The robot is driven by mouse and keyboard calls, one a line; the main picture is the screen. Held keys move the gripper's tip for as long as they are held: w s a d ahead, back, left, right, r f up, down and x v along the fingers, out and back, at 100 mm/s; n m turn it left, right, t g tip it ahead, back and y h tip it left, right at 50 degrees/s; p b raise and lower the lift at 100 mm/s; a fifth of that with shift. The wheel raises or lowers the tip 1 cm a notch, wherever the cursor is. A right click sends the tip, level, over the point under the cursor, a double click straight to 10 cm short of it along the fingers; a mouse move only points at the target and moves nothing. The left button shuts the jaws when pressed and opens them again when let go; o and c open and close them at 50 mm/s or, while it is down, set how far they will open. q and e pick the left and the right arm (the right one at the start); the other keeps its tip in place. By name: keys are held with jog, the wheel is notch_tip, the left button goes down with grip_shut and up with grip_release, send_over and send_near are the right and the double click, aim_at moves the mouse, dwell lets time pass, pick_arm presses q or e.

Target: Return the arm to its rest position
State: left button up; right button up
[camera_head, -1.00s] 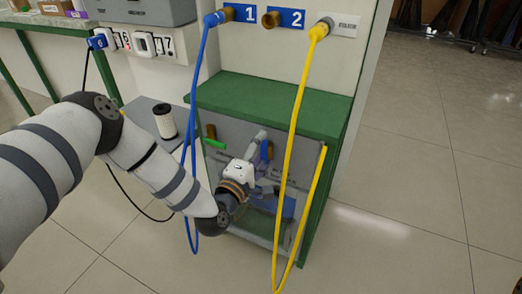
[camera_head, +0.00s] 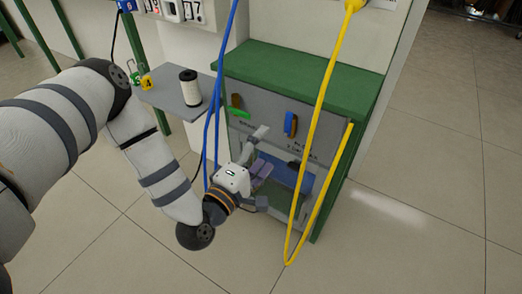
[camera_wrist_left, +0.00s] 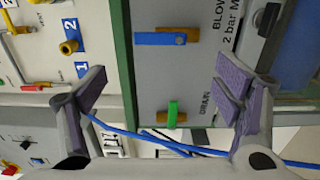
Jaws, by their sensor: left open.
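My left arm (camera_head: 130,120) comes in from the left and bends down in front of the green and grey cabinet (camera_head: 305,80). My left gripper (camera_head: 262,155) is open in front of the cabinet's lower face. In the left wrist view, its two purple-padded fingers stand wide apart with nothing held between them (camera_wrist_left: 165,90). A blue lever (camera_head: 290,125) on a brown mount is apart from the gripper in the head view. It also shows in the left wrist view (camera_wrist_left: 160,39), beyond the fingers. A green lever (camera_head: 238,113) sits to its left. My right gripper is not in view.
A blue hose (camera_head: 216,110) hangs close to the left of the gripper, and a yellow hose (camera_head: 325,90) loops down on the right. Floor on the right is clear.

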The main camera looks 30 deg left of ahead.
pick_arm(q)
jog(key=shift+s, duration=0.5)
jog(key=s+d+f+m+g+h+p, duration=0.3)
jog(key=s+d+f+m+g, duration=0.35)
jog(key=s, duration=0.25)
jog(key=s+d+f+m+g+p, duration=0.1)
jog(key=s+f+m+g+p, duration=0.2)
jog(key=s, duration=0.4)
jog(key=s+m+g, duration=0.3)
jog(key=s+g, duration=0.1)
jog(key=s, duration=0.4)
jog(key=s+a+r+m+g+y+p, duration=0.1)
jog(key=s+a+m+g, duration=0.1)
jog(key=s, duration=0.6)
jog(key=s+a+r+m+g+y+p, duration=0.1)
jog(key=s+a+r+m+g+y, duration=0.1)
jog(key=s+a+g, duration=0.3)
jog(key=s+m, duration=0.1)
jog(key=s, duration=0.3)
jog(key=shift+a+y+p, duration=0.25)
jog(key=shift+y+p, duration=0.05)
jog(key=shift+p, duration=0.1)
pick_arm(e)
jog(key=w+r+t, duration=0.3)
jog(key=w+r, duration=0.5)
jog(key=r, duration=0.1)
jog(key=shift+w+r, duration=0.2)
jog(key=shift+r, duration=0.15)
